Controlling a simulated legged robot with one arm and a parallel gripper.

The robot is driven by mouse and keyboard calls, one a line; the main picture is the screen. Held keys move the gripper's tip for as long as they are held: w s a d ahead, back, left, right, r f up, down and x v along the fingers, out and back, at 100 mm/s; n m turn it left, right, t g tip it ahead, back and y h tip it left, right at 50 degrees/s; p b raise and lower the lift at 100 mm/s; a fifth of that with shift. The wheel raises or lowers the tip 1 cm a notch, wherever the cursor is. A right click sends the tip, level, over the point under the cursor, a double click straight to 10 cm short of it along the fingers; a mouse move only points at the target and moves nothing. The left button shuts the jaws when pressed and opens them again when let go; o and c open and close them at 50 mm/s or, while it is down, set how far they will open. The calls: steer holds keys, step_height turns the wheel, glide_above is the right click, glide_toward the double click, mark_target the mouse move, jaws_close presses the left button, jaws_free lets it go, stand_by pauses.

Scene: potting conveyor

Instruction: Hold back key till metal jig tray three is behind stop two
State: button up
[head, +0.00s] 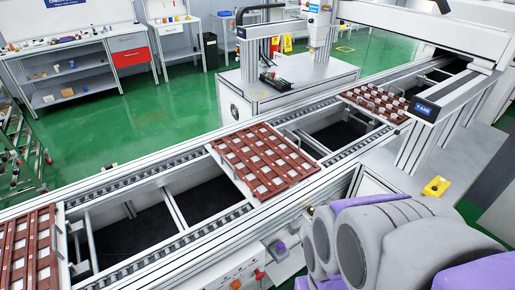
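Three reddish-brown jig trays sit on the conveyor (150,180): one at the left end (28,240), one in the middle (262,160) and one at the far right (374,103), beside the gantry. The left and middle trays hold pale square pieces; the far one bears small pale parts. No tray number is readable. A control box (237,273) with a red button and small switches is on the near side; I cannot tell which control is the key. Stops one and two cannot be told apart. My gripper is out of view; only my grey and purple arm shows at lower right.
Open gaps show between the conveyor rails. A yellow control box (436,187) sits on the bench at right, beneath the gantry beam (455,95). A machine stand (275,85) is behind the conveyor. Shelves line the back, with clear green floor (150,115) before them.

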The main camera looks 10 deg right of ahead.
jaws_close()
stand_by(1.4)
